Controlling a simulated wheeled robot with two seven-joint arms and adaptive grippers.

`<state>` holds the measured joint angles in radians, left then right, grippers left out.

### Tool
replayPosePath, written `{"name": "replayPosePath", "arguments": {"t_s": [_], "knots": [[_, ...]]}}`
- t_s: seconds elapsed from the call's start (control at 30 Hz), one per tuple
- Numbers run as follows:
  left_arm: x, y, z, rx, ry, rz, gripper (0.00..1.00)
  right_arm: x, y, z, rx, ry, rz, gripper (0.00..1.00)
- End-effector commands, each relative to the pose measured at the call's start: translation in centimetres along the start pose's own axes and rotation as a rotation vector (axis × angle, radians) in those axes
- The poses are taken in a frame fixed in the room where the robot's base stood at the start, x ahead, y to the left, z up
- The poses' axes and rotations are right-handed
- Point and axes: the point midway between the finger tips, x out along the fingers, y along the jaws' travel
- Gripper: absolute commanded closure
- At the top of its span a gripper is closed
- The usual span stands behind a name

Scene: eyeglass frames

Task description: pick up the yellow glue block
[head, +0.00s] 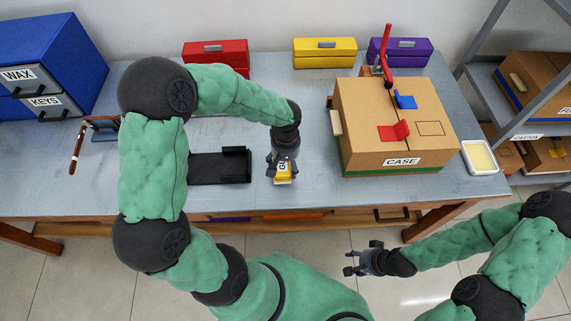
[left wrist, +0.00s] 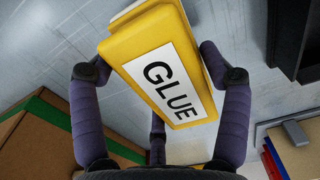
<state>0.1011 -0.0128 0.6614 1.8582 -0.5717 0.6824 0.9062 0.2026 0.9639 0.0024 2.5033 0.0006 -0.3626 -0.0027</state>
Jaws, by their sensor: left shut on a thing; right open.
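The yellow glue block (head: 283,178) has a white label reading GLUE. My left gripper (head: 282,165) is shut on it, near the front of the grey table. In the left wrist view the block (left wrist: 140,52) sits tilted between the fingers of the left gripper (left wrist: 158,85), its label facing the camera. Whether the block touches the table cannot be told. My right gripper (head: 362,261) is open and empty, in front of the table's front edge.
The cardboard case (head: 370,160) stands right of the left gripper, with red and blue pieces on top. A black tray (head: 218,168) lies to the left. Red (head: 215,55), yellow (head: 324,55) and purple (head: 399,50) boxes stand along the back. A pale yellow dish (head: 480,157) is at the right.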

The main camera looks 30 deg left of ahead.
Motion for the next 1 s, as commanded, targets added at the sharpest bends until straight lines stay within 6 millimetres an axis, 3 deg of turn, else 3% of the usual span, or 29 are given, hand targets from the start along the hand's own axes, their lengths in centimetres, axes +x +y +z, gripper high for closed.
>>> {"name": "replayPosePath", "arguments": {"t_s": [0.07, 0.4, 0.7, 1.0], "knots": [[-1.6, 0.1, -0.1, 0.001, 0.004, 0.002, 0.59, -0.7, -0.2, 0.0, 0.0, 0.0, 0.0, 0.49], [-8.0, 2.6, 5.2, 0.007, 0.003, 0.002, 0.59, -3.3, -1.2, 0.1, 0.0, 0.0, 0.0, 0.49], [-10.3, 5.2, 10.6, 0.006, 0.003, 0.002, 0.59, -4.6, -1.6, 0.2, 0.0, 0.0, 0.0, 0.49], [-11.0, 6.1, 12.5, 0.001, 0.001, 0.001, 0.59, -4.9, -1.8, 0.2, 0.0, 0.0, 0.0, 0.49]]}}
